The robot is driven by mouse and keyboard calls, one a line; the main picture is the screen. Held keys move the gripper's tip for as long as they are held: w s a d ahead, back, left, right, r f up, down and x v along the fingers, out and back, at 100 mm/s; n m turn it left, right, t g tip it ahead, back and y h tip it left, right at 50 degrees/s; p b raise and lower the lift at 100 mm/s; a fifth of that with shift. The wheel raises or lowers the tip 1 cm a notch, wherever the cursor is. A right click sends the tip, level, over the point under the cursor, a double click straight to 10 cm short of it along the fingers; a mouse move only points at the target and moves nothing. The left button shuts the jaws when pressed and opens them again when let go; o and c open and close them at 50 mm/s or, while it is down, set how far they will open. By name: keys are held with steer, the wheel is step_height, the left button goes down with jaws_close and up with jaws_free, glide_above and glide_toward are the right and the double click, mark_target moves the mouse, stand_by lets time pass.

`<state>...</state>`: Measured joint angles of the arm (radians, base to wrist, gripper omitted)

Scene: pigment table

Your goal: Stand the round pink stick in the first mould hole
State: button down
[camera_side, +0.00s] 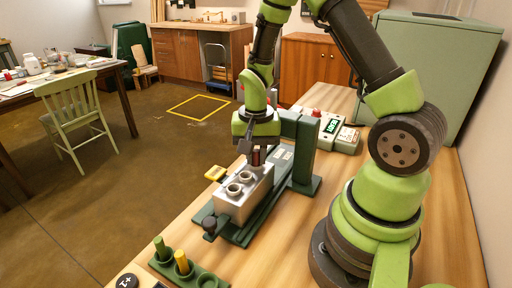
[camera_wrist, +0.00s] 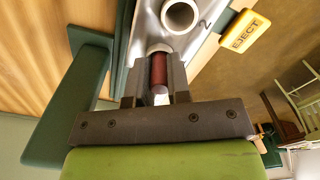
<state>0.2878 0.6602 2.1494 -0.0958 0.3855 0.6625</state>
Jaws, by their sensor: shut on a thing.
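The round stick (camera_wrist: 159,70) looks dark reddish pink. My gripper (camera_wrist: 157,88) is shut on it, one finger on each side. In the side view my gripper (camera_side: 256,150) is over the far end of the silver mould block (camera_side: 232,208), with the stick (camera_side: 256,159) pointing down at it. Two round mould holes, the near one (camera_side: 233,189) and the middle one (camera_side: 246,176), show open and empty. In the wrist view the hole marked 2 (camera_wrist: 181,15) is beside the stick. The stick's end is at the adjacent hole; how deep it sits is hidden.
A dark green press frame (camera_side: 303,150) stands right behind the mould. A yellow EJECT tab (camera_side: 215,173) is left of the mould. A control box (camera_side: 330,128) stands behind.

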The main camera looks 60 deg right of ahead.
stand_by(0.3)
steer(key=c, duration=1)
jaws_free()
step_height(320, 180, up, 10)
steer(key=shift+f, duration=0.1)
steer(key=s+a+r+n+t+y, duration=0.2)
steer(key=s+a+r+n+t, duration=0.5)
steer(key=s+a+r, duration=0.3)
step_height(320, 180, up, 2)
steer(key=shift+s+a+r+n, duration=0.15)
steer(key=shift+s+r+n, duration=0.05)
steer(key=shift+s+n, duration=0.35)
